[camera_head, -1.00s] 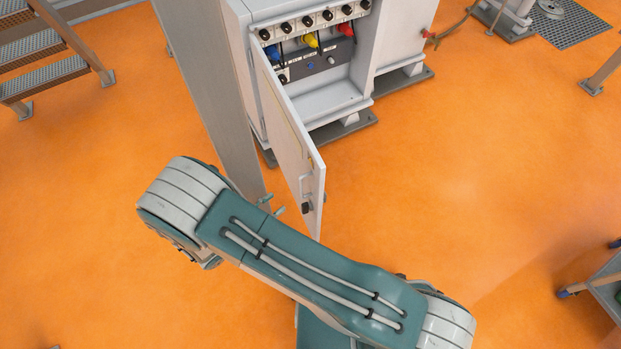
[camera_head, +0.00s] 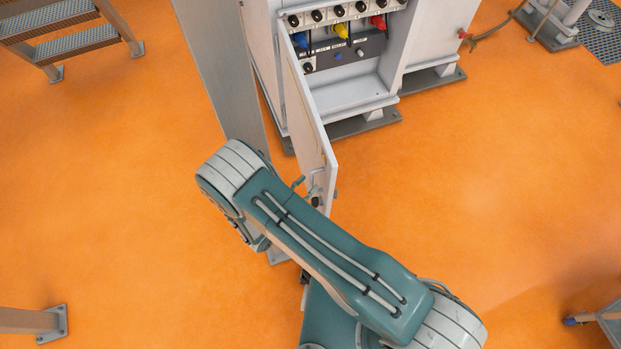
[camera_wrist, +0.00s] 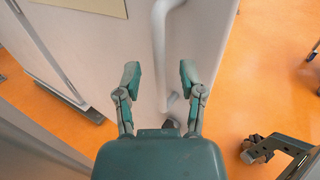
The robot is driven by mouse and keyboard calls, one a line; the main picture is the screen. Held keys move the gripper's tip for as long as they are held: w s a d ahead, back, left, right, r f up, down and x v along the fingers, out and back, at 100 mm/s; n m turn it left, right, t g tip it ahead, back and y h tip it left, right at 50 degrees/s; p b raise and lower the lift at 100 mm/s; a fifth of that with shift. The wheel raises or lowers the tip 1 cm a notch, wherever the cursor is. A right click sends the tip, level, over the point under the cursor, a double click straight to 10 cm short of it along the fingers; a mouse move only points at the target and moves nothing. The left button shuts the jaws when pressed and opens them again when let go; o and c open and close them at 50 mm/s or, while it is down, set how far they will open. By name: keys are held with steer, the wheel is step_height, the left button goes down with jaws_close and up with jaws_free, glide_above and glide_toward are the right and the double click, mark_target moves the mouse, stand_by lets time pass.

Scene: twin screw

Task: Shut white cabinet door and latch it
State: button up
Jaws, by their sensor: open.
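The white cabinet (camera_head: 352,92) stands at the top centre of the head view. Its white door (camera_head: 306,112) is swung open toward me, on the left of the opening. The door's handle (camera_wrist: 159,38) shows in the wrist view as a pale bar, running down between and beyond my fingers. My gripper (camera_wrist: 159,78) is open and empty in front of the door face. I cannot tell whether a finger touches the handle.
A grey post (camera_head: 222,75) stands close left of the cabinet and door. Inside the cabinet are blue, yellow and red connectors (camera_head: 341,28) and black knobs. Metal steps (camera_head: 65,30) are at the upper left. A wheeled cart (camera_head: 600,318) is at the lower right. The orange floor (camera_head: 490,190) right of the door is clear.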

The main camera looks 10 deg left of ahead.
steer(key=shift+x, duration=1.1)
steer(key=shift+d, duration=0.15)
steer(key=shift+a, duration=0.35)
steer(key=shift+c, duration=0.3)
steer(key=c, duration=0.5)
steer(key=shift+d, duration=0.1)
jaws_close()
steer(key=shift+d, duration=0.15)
steer(key=shift+w, duration=0.15)
